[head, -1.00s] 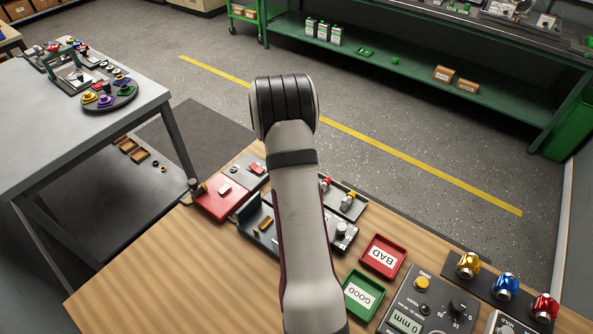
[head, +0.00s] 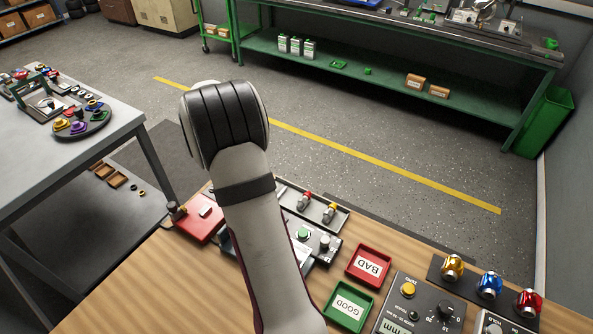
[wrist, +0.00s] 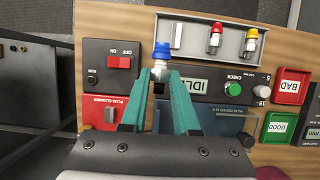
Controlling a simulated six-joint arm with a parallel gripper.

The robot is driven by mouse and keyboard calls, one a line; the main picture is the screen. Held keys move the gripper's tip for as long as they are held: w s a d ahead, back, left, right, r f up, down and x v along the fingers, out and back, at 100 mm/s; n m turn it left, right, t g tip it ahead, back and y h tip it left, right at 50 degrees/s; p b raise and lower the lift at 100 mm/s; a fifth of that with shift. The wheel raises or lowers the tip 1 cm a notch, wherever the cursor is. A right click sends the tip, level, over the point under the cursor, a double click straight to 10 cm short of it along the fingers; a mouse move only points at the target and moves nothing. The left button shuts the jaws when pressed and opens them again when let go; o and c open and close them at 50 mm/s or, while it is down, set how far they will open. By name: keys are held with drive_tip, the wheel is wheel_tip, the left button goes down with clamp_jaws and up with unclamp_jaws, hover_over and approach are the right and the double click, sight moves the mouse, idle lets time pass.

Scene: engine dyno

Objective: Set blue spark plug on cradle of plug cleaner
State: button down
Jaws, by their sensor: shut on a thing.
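In the wrist view the blue spark plug (wrist: 161,52) is upright in the picture, its blue end pointing away from me. My gripper (wrist: 160,78) is shut on its metal lower part between two teal fingers. The red plug cleaner (wrist: 100,113) lies to the left of the fingers, partly cut off by my gripper's body. It also shows in the head view (head: 198,226), left of my arm. I cannot make out its cradle clearly. In the head view my arm hides the gripper and the blue plug.
A grey tray (wrist: 183,38) holds a red plug (wrist: 215,38) and a yellow plug (wrist: 251,40). Right of the gripper is a tester (wrist: 229,100) with an IDLE display. BAD (head: 368,266) and GOOD (head: 347,306) trays stand farther right. A red switch (wrist: 125,62) sits above the cleaner.

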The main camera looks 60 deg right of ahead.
hover_over(202, 213)
drive_tip(key=a, duration=0.1)
drive_tip(key=shift+a+f, duration=0.15)
drive_tip(key=shift+f, duration=3.35)
drive_tip(key=shift+f, duration=0.45)
drive_tip(key=c, duration=0.6)
unclamp_jaws()
wheel_tip(202, 213, up, 7)
